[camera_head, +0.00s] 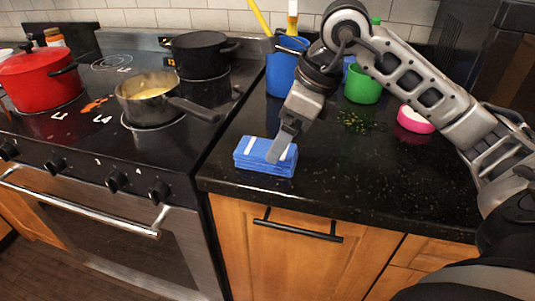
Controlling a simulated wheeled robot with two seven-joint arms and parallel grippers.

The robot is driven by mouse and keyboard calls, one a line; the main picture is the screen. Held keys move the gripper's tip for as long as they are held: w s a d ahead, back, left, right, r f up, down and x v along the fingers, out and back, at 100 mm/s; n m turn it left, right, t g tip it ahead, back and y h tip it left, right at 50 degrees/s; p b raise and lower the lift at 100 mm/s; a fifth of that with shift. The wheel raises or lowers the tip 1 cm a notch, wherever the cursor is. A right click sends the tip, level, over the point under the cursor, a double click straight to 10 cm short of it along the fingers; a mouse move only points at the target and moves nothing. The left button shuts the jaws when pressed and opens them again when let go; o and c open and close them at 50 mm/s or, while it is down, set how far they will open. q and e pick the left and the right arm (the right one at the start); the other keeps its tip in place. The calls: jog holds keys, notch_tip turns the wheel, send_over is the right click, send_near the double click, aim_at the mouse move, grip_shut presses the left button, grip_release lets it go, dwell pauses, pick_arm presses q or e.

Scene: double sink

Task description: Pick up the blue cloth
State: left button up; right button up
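The blue cloth (266,163) is a folded stack with pale marks on top. It lies on the black counter near the front edge, just right of the stove. My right gripper (275,156) comes down from above with its fingertips at the top of the cloth, and part of the cloth is hidden behind it. Only one finger outline shows clearly, so I cannot tell whether it is open or shut, or whether it touches the cloth. My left gripper is not in view.
A blue container (281,75) with utensils, a green cup (362,85) and a pink-rimmed bowl (414,121) stand farther back. Green scraps (353,121) lie on the counter. The stove at left holds a red pot (36,80), a saucepan (150,108) and a black pot (201,56).

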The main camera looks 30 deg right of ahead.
aim_at(267, 148)
jog(key=x, duration=0.4)
jog(key=shift+w+a+f, duration=0.25)
jog(key=shift+w, duration=0.05)
jog(key=c, duration=1.1)
jog(key=shift+o, duration=0.2)
jog(key=shift+r, duration=0.1)
jog(key=shift+r, duration=0.5)
jog(key=r, duration=0.3)
jog(key=shift+s+a, duration=0.1)
jog(key=shift+a, duration=0.1)
jog(key=s+a+r+p, duration=0.1)
jog(key=s+a+r, duration=0.8)
jog(key=s, duration=0.1)
